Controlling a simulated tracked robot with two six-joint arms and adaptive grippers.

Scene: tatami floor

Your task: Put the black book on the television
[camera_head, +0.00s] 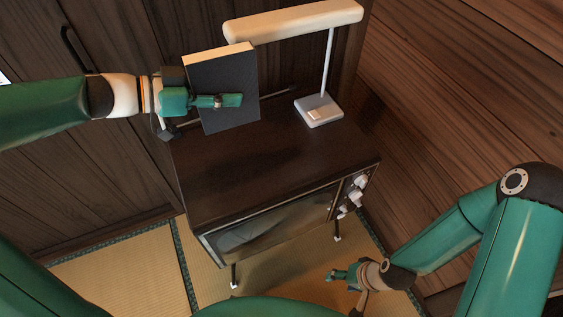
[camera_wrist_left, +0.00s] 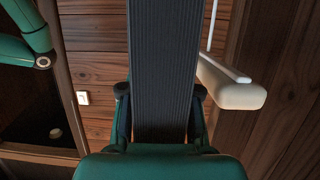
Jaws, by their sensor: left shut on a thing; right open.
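The black book (camera_head: 226,78) is upright, its pale page edge facing up, over the back left part of the television's top. My left gripper (camera_head: 222,101) is shut on the book. In the left wrist view the book (camera_wrist_left: 164,70) stands between the fingers of my left gripper (camera_wrist_left: 161,98). The television (camera_head: 262,172) is a dark wooden box on thin legs with knobs at the front right. I cannot tell whether the book's lower edge touches its top. My right gripper (camera_head: 341,275) is open and empty, low at the front right of the television.
A desk lamp (camera_head: 318,110) with a cream shade stands on the television's back right; its shade reaches left, close behind the book. Wooden walls are behind and right. The front and middle of the television's top are clear. Tatami (camera_head: 120,280) lies below.

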